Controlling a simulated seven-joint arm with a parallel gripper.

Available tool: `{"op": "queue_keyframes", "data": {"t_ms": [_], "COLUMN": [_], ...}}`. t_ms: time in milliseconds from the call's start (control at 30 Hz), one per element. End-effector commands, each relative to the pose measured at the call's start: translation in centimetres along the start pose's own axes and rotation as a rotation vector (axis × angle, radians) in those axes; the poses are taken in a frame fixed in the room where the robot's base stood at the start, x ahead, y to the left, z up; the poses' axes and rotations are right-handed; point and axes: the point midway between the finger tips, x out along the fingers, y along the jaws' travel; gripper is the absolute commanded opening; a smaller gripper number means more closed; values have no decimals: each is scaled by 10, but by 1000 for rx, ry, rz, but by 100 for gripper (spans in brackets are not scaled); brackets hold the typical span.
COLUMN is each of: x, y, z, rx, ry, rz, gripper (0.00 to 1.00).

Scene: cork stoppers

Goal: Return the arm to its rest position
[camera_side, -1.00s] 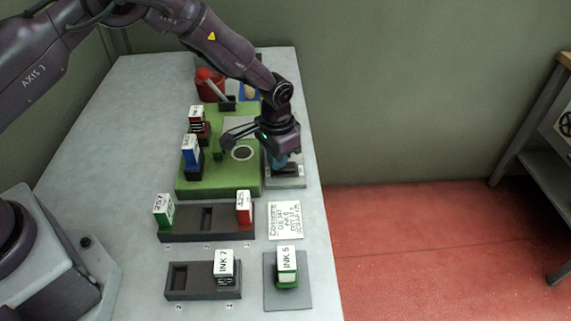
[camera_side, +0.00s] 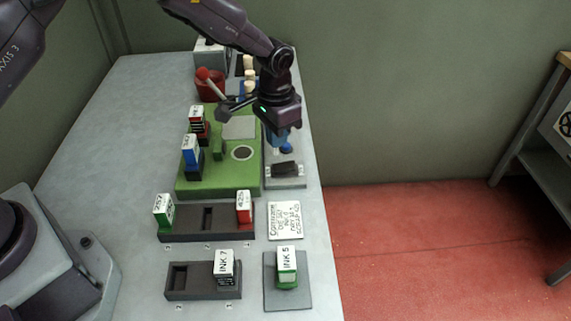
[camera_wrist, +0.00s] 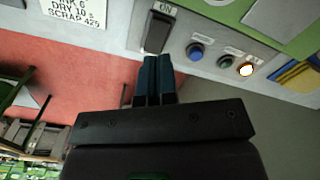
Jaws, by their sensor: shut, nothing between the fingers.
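My gripper (camera_side: 280,142) is raised above the right edge of the table, over the grey control strip (camera_side: 286,184) beside the green board. Its blue fingers (camera_wrist: 155,78) are together and empty in the wrist view. The strip carries a black rocker switch (camera_wrist: 158,32), a blue button (camera_wrist: 195,51) and a lit button (camera_wrist: 246,70) in the wrist view. In the side view part of the strip is hidden behind my gripper.
The green board (camera_side: 222,182) holds a blue block (camera_side: 190,155) and a red-and-black block. Dark racks (camera_side: 207,235) hold labelled blocks in front. An INK 5 block (camera_side: 287,265) stands on a grey plate. A red cup (camera_side: 208,88) is at the back. The table's left side is clear.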

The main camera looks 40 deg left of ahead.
Motion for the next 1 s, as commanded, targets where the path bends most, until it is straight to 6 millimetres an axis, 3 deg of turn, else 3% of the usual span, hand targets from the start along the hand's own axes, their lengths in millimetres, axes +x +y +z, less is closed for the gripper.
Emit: {"op": "queue_keyframes", "data": {"t_ms": [400,567,667,1000], "x": [-4,4,-19,-133], "y": [0,2,0,-14], "z": [1,27,49,133], "rx": [-3,-11,-26,-101], "ry": [-5,-75,-88,4], "rz": [1,6,5,-5], "gripper": [0,0,0,0]}}
